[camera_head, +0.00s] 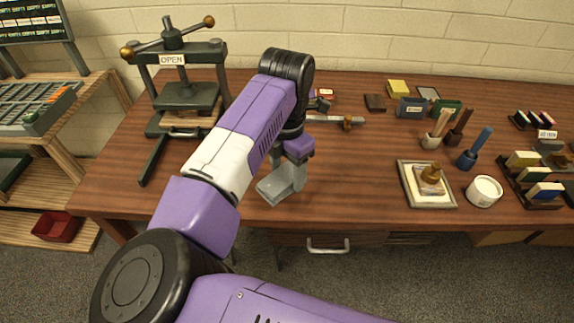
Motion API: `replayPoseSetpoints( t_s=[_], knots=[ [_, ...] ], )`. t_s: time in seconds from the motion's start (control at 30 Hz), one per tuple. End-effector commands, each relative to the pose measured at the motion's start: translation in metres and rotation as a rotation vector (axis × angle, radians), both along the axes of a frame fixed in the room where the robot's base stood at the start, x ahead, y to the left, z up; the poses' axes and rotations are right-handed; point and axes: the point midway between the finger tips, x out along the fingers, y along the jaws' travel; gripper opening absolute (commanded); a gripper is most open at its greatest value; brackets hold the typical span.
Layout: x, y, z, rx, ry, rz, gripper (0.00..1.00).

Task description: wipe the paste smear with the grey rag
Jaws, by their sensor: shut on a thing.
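My gripper (284,182) is low over the front part of the wooden table (350,205), left of the middle. It is shut on a pale grey thing (271,191) that looks like the grey rag; its fingers and the thing are hard to tell apart from this angle. I cannot tell whether it touches the table top. I cannot make out the paste smear; my arm and gripper cover part of the table.
A press (188,95) with an OPEN sign stands at the back left. A framed tray (448,200) with a stamp, a white tub (484,191), brushes (474,150) and racks of blocks (540,193) fill the right side. The table's front middle is clear.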

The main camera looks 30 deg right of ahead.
Motion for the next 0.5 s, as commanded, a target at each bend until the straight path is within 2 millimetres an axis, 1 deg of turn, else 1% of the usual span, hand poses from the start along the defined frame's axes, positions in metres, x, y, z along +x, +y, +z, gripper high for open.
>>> replayPoseSetpoints(
  t_s=[0.03, 0.2, 0.5],
  knots=[
    [0.002, -0.001, 0.007, 0.001, -0.002, 0.0, 0.2],
    [0.006, -0.005, 0.019, 0.001, -0.001, -0.001, 0.2],
    [0.007, -0.006, 0.021, 0.0, 0.0, 0.0, 0.2]
  ],
)
